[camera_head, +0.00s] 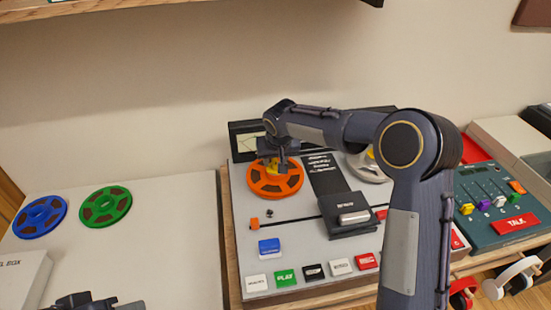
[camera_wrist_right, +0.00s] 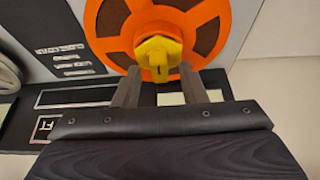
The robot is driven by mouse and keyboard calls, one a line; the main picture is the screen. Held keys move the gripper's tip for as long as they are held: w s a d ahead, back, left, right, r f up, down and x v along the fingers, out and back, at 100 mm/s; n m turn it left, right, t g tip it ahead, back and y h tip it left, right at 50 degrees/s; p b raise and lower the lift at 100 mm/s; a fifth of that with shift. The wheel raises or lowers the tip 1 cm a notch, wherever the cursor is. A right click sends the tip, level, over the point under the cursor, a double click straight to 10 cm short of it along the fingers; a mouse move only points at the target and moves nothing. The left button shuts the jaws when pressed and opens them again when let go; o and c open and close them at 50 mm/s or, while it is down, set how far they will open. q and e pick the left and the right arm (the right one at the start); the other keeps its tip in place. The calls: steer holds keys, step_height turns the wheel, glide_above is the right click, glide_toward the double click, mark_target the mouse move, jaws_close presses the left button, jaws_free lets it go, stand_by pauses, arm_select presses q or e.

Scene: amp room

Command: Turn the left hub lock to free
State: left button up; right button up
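The left hub lock is a yellow knob (camera_wrist_right: 158,58) at the centre of the orange reel (camera_wrist_right: 213,32) in the right wrist view. The orange reel (camera_head: 262,187) lies on the left of the tape machine in the head view, its hub mostly hidden by my gripper. My right gripper (camera_wrist_right: 160,85) is open, its two fingers spread on either side of the knob's near side. I cannot tell whether they touch it. In the head view the right gripper (camera_head: 277,163) is over the reel's hub. Part of my left gripper (camera_head: 85,300) shows at the bottom left edge.
A grey reel (camera_head: 368,170) is at the machine's right, partly behind my arm. A row of buttons, including a green one (camera_head: 285,277), lines its front. Blue (camera_head: 40,216) and green (camera_head: 105,206) reels lie on the left table. A teal talk panel (camera_head: 495,210) stands right.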

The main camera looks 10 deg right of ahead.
steer(key=shift+f, duration=0.1)
jaws_close()
stand_by(0.4)
steer(key=n+y+p, duration=0.1)
steer(key=n, duration=0.2)
steer(key=shift+d+n+p, duration=0.15)
steer(key=shift+n+p, duration=0.15)
steer(key=shift+p, duration=0.05)
steer(key=n+y+p, duration=0.1)
steer(key=n, duration=0.1)
steer(key=n+g+y+p, duration=0.1)
steer(key=n, duration=0.2)
steer(key=shift+w+d, duration=0.1)
steer(key=shift+w, duration=0.05)
steer(key=n+p, duration=0.1)
steer(key=n, duration=0.1)
steer(key=n+g+y, duration=0.1)
steer(key=n, duration=0.2)
steer(key=shift+w+g+p, duration=0.15)
steer(key=shift+g+p, duration=0.15)
steer(key=shift+p, duration=0.1)
steer(key=shift+n+g+y+p, duration=0.4)
steer(key=shift+n+g, duration=0.5)
steer(key=shift+n, duration=1.2)
